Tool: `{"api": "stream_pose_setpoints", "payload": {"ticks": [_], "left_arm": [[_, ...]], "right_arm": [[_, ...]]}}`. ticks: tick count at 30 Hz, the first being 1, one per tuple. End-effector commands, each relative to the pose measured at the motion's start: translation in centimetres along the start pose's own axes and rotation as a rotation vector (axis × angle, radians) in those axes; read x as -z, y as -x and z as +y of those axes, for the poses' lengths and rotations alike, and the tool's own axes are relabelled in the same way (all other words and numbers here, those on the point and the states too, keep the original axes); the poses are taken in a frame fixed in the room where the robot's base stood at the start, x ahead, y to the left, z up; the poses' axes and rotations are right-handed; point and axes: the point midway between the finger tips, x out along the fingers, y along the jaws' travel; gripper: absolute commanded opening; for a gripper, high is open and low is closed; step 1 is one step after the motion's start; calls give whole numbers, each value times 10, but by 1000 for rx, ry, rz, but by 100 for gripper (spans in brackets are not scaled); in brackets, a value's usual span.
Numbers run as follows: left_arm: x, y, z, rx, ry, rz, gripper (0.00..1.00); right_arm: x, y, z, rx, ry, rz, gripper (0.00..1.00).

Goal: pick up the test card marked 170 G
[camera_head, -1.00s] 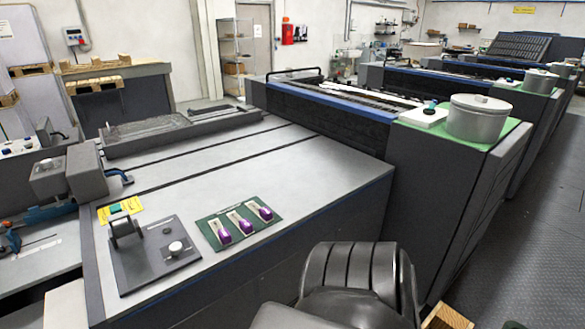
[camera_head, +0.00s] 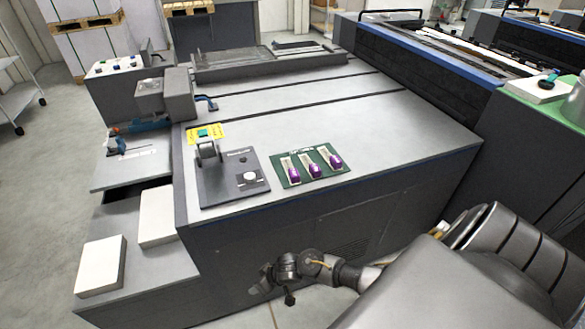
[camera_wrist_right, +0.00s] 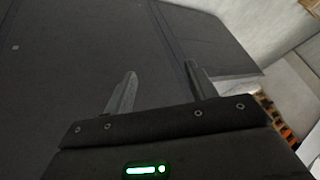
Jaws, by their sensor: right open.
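My right gripper (camera_wrist_right: 160,72) is open and empty in the wrist view, facing a dark grey panel. In the head view my right arm reaches in low, in front of the machine's front face, below the cards. My left gripper is not in view.
A dark instrument plate (camera_head: 225,189) with a roller and a knob stands left of the mat. A yellow label (camera_head: 206,134) lies behind it. White stacks (camera_head: 102,264) sit on a lower shelf at left. The machine top behind the cards is clear.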

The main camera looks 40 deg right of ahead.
Motion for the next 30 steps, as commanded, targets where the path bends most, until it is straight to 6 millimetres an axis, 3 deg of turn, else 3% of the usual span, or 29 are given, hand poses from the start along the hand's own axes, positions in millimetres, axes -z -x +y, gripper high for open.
{"api": "stream_pose_setpoints", "payload": {"ticks": [1, 6, 11, 17, 21, 25, 30], "left_arm": [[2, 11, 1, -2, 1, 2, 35], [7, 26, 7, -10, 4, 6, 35], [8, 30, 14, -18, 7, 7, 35], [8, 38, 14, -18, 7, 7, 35], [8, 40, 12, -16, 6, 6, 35], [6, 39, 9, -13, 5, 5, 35], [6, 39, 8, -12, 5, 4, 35]], "right_arm": [[48, 30, -14, 16, 33, 35, 56], [141, 112, -52, 29, 101, 96, 56], [184, 158, -43, -3, 100, 87, 56], [221, 219, 3, -116, 30, 47, 56], [239, 268, 68, -260, -120, 4, 56], [245, 306, 124, -373, -307, -39, 56], [244, 335, 158, -450, -452, -60, 56]]}}
